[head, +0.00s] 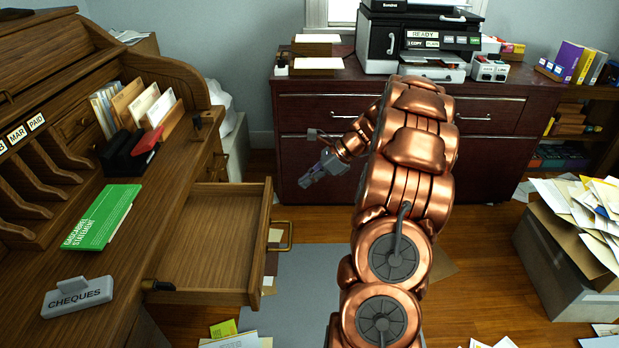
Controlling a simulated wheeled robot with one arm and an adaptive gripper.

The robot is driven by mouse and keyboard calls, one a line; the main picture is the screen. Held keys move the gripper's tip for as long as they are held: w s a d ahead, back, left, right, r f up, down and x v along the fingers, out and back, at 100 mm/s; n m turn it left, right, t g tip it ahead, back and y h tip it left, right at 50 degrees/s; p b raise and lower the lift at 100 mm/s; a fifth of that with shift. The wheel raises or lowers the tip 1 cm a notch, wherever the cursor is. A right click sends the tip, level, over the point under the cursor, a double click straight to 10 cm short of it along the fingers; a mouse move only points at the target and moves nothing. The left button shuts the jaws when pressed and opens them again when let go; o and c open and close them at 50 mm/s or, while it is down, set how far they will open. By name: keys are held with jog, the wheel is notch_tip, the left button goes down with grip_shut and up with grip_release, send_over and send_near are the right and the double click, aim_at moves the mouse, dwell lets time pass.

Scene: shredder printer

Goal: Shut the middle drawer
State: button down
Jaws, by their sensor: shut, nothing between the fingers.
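A wooden drawer (215,235) of the roll-top desk (130,250) on the left is pulled well out, and the part I see inside is empty. My gripper (306,183) is shut and empty. In the picture it is above and right of the drawer front, apart from the handle. My copper arm crosses the middle of the view.
A dark red cabinet (310,155) with a printer (412,40) on top stands at the back. A box of papers (560,255) is at the right. Loose papers (238,341) lie on the floor near the drawer. A green booklet (102,217) and cheques stamp (78,297) rest on the desk.

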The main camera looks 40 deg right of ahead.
aim_at(269, 199)
jog(key=shift+w+a+f+b, duration=0.15)
jog(key=shift+w+a+f, duration=0.55)
jog(key=shift+w+a, duration=0.3)
jog(key=shift+w+a+f+b, duration=0.15)
jog(key=shift+w+a+f, duration=0.65)
jog(key=shift+a, duration=0.3)
jog(key=shift+w+a+f+b, duration=0.15)
jog(key=shift+w+a+f, duration=0.5)
jog(key=shift+w+a, duration=0.35)
jog(key=shift+s, duration=0.1)
